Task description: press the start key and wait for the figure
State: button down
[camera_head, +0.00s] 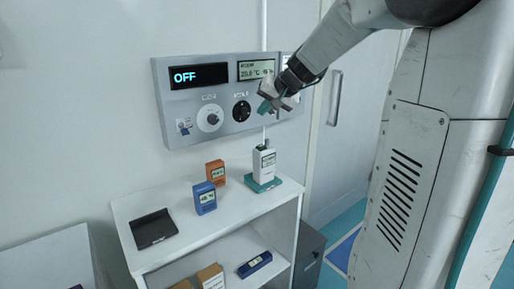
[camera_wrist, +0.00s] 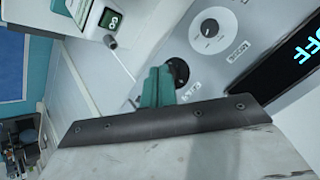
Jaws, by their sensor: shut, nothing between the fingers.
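My gripper (camera_head: 266,105) is shut and empty in front of the right part of the grey wall panel (camera_head: 225,128). In the wrist view its teal fingers (camera_wrist: 158,72) are together, close to a black knob, overlapping it in the picture; I cannot tell whether they touch. The panel has a dark display (camera_head: 199,76) reading OFF, a small lit screen (camera_head: 256,69) with a room reading, a white dial (camera_head: 210,118) and the black knob (camera_head: 241,110). A white meter (camera_head: 264,164) with a small screen stands upright on a teal base.
The white shelf (camera_head: 185,246) below the panel holds an orange meter (camera_head: 216,172), a blue meter (camera_head: 204,197) and a dark tray (camera_head: 153,229). Another blue device (camera_head: 255,264) lies on the lower shelf. A door handle (camera_head: 335,98) is to the right of the panel.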

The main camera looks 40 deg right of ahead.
aim_at(264, 147)
jog(key=shift+f, duration=4.45)
jog(key=shift+f, duration=0.4)
jog(key=shift+f, duration=0.4)
jog(key=shift+r, duration=0.85)
jog(key=shift+r, duration=2.5)
